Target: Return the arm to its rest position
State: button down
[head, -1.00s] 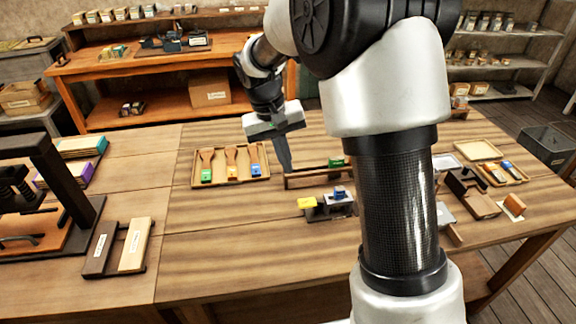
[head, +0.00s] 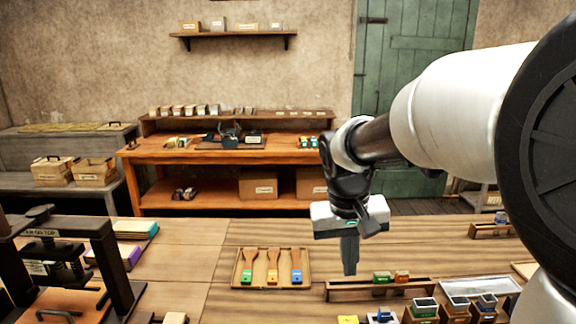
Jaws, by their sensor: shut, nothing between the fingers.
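My arm reaches in from the right side of the head view and ends in my gripper (head: 350,262), which points down. Its fingers are together with nothing between them. It hangs in front of the worktable (head: 225,262), right of the tray of brushes and near the low wooden rack. The near part of the arm hides the right side of the table.
A tray (head: 238,284) holds three brushes with coloured labels. A low wooden rack (head: 345,291) holds a green and an orange block. The dark handwheel press (head: 100,228) stands at left. A back bench (head: 205,155) and a green door (head: 412,110) lie beyond.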

jog(key=s+r+t+p, duration=0.1)
jog(key=s+r, duration=0.1)
jog(key=s, duration=0.3)
jog(key=s+d+r+t+y+p, duration=0.1)
jog(key=s+r, duration=0.2)
jog(key=s, duration=0.3)
jog(key=s+r+t+p, duration=0.1)
jog(key=s+r, duration=0.2)
jog(key=s, duration=0.2)
jog(key=shift+s+d+t+y, duration=0.15)
jog(key=shift+s+t+y, duration=0.15)
jog(key=shift+s+t, duration=0.1)
jog(key=shift+d, duration=0.1)
